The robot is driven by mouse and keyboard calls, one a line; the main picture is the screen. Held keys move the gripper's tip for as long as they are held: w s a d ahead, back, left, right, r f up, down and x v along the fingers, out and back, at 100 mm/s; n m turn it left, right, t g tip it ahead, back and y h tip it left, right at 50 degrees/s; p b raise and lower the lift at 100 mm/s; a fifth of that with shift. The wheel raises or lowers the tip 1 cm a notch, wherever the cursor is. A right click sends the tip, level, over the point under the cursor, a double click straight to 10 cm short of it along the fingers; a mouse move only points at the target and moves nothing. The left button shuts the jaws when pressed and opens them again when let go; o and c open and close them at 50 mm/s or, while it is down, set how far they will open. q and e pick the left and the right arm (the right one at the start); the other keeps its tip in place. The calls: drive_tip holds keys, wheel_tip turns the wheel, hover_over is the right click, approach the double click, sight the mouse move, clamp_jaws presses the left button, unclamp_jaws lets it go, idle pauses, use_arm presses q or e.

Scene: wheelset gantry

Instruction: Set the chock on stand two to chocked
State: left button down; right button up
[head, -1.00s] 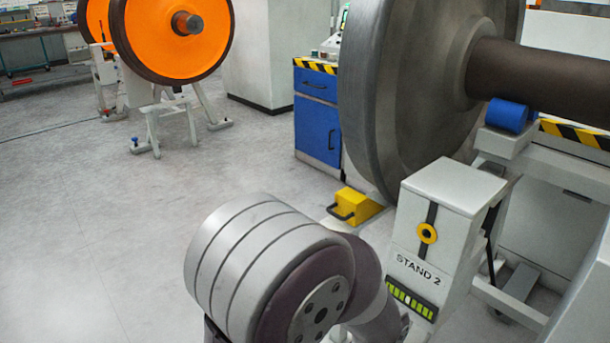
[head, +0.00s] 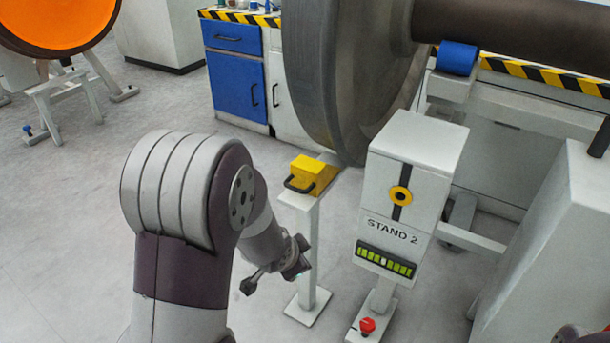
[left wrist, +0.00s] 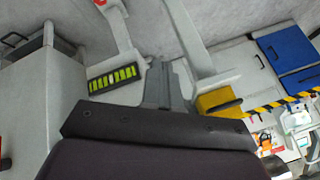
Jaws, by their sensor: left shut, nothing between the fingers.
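The chock is a yellow block (head: 318,173) with a black handle on its near left side. It sits on the flat top of a white post (head: 310,235), just left of the wheel (head: 335,90). I cannot tell whether it touches the wheel. It also shows in the left wrist view (left wrist: 218,102). The stand two box (head: 400,205), labelled "STAND 2", is right of the post. My left gripper (head: 298,260) is shut and empty, below the chock and beside the post. Its fingers show in the left wrist view (left wrist: 163,80). My right gripper is out of view.
The stand box carries a yellow ring on a black strip and a green indicator bar (head: 386,262). A red knob (head: 367,325) is at its foot. A blue cabinet (head: 237,85) stands behind. A blue roller (head: 457,59) supports the axle.

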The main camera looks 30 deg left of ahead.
sight(313, 173)
use_arm(q)
drive_tip(key=w+a+r+m+t+h+p, duration=0.2)
drive_tip(key=a+r+m+t, duration=0.5)
drive_tip(key=m+t, duration=0.4)
drive_tip(key=shift+w+m+h, duration=0.2)
drive_tip(key=shift+m+h, duration=0.1)
drive_tip(key=shift+m, duration=0.5)
drive_tip(key=w+b, duration=0.1)
drive_tip(key=w, duration=0.3)
drive_tip(key=w+b, duration=0.1)
drive_tip(key=w, duration=0.3)
drive_tip(key=w+d+b, duration=0.1)
drive_tip(key=w, duration=0.4)
drive_tip(key=shift+d+f+b, duration=0.1)
drive_tip(key=shift+f+b, duration=0.05)
drive_tip(key=shift+b, duration=0.15)
drive_tip(key=shift+w, duration=0.5)
